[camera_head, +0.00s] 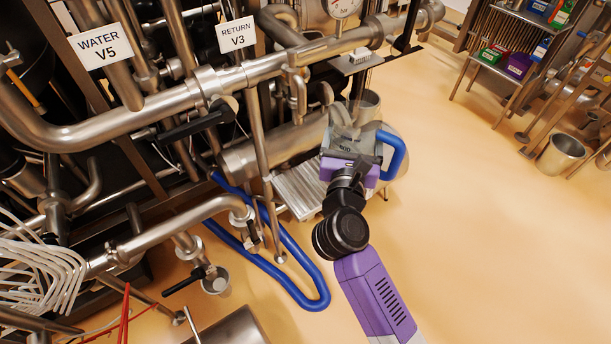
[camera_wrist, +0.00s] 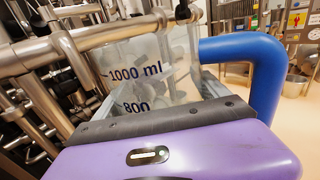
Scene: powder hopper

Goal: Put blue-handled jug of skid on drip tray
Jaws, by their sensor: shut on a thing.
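The clear jug (camera_head: 345,128) with a blue handle (camera_head: 396,152) is at the end of my arm, near the pipework. My gripper (camera_head: 350,160) is shut on the jug. In the wrist view the jug (camera_wrist: 150,72) fills the space beyond my gripper, with "1000 ml" and "800" marks on its wall and the blue handle on the right. The contact with the jug is largely hidden. A ribbed metal tray (camera_head: 296,190), which looks like the drip tray, lies below and left of the jug, partly covered by my gripper and arm. The jug is apart from it.
Steel pipes (camera_head: 150,120) with valves crowd the left; one runs close to the jug's top. A blue hose (camera_head: 290,270) loops on the floor. A metal bucket (camera_head: 560,153) and shelving (camera_head: 505,35) stand at the right. The orange floor (camera_head: 480,240) between is clear.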

